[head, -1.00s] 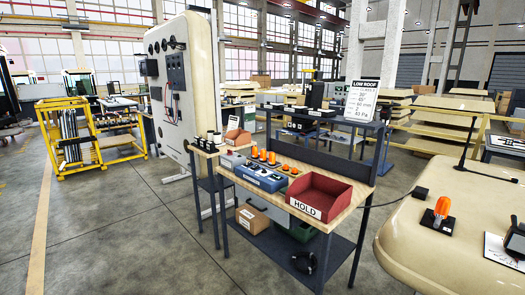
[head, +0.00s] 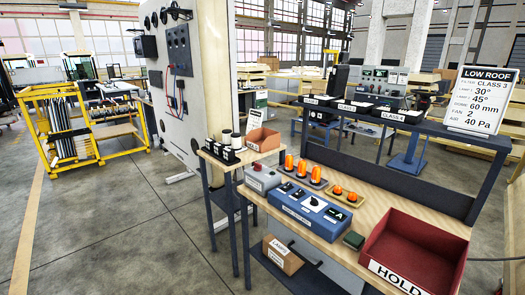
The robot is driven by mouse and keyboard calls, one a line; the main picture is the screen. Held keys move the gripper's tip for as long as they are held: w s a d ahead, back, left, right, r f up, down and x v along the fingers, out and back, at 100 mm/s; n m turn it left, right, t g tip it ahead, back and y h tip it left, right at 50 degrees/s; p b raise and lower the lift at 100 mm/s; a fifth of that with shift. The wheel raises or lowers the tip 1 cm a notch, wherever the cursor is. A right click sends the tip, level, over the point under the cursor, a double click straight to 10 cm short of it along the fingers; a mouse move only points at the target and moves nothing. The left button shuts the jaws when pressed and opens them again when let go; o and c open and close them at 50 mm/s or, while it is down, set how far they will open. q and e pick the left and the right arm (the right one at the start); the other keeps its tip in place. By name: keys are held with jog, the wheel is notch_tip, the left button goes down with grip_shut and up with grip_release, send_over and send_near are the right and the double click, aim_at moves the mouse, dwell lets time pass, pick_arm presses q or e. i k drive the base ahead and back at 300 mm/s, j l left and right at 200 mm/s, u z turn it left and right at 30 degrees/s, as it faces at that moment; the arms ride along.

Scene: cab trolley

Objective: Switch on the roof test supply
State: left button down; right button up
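A blue box (head: 308,213) with dark controls, a white knob or dial and a white front label lies on the wooden bench top. Its label is too small to read, so I cannot tell for certain that it is the roof test supply, nor whether it is on. A small grey box (head: 262,179) with a red button on top stands just behind it to the left. Neither of my grippers is in view.
The bench (head: 395,208) also carries orange beacons (head: 301,168), a small green block (head: 353,240) and a red HOLD bin (head: 413,248). A side stand (head: 227,158) adjoins it at left. A LOW ROOF sign (head: 484,98) stands on the shelf. Floor at front left is clear.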

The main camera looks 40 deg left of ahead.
aim_at(258, 167)
jog(key=i+j, duration=0.1)
jog(key=j, duration=0.3)
jog(key=i+j, duration=0.15)
jog(key=j, duration=0.2)
jog(key=i+j, duration=0.1)
jog(key=j, duration=0.3)
jog(key=i+j, duration=0.15)
jog(key=j, duration=0.25)
jog(key=i+j, duration=0.1)
jog(key=j, duration=0.25)
